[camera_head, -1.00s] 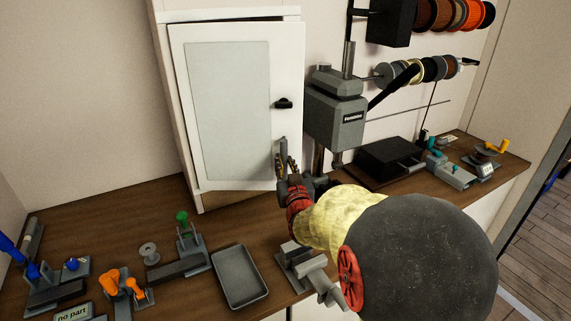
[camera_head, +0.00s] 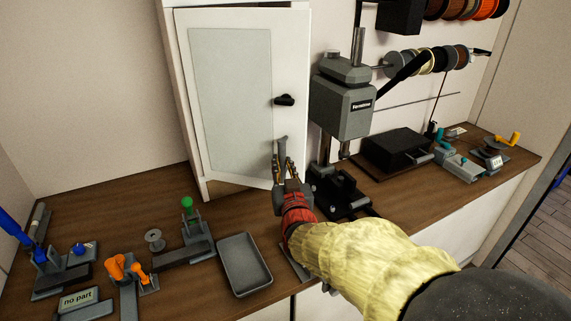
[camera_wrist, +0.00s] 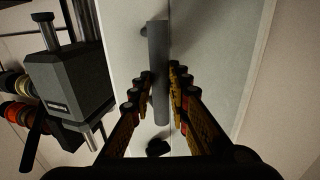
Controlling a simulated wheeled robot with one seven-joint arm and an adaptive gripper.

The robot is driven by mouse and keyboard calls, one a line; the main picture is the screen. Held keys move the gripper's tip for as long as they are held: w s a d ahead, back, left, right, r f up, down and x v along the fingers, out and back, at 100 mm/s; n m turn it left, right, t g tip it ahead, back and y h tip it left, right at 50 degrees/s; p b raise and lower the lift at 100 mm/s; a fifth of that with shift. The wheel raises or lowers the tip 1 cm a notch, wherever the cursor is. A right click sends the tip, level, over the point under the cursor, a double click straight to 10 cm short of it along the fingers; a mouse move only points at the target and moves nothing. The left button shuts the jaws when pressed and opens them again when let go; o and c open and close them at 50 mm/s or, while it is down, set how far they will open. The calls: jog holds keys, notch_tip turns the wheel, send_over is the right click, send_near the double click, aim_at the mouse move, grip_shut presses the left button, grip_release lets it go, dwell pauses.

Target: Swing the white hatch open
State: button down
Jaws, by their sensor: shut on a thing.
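The white hatch (camera_head: 230,95) is a cabinet door with a pale grey panel, and it stands slightly ajar, with a dark gap along its top edge. A black knob (camera_head: 284,100) sits near its right edge, and it also shows in the wrist view (camera_wrist: 157,147). Below the knob is an upright grey bar handle (camera_head: 282,150). My gripper (camera_head: 283,165) is at this handle. In the wrist view the handle (camera_wrist: 158,60) runs between the fingers of my gripper (camera_wrist: 160,84), which is shut on it. The cabinet's inside is hidden.
A grey drill press (camera_head: 345,95) stands just right of the hatch. A grey tray (camera_head: 244,288), a green-knobbed clamp (camera_head: 188,203) and orange-handled fixtures (camera_head: 117,267) lie on the wooden bench in front and left. Spools (camera_head: 430,60) hang on the wall at the right.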

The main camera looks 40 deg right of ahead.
jog(key=shift+a+r, duration=0.1)
jog(key=shift+a, duration=0.05)
jog(key=s+a, duration=0.2)
jog(key=a, duration=0.5)
jog(key=shift+p, duration=0.35)
jog(key=shift+a, duration=0.1)
jog(key=a+p, duration=0.2)
jog(key=a, duration=0.5)
jog(key=shift+a, duration=0.3)
jog(key=shift+s, duration=0.1)
jog(key=c, duration=1.7)
grip_release()
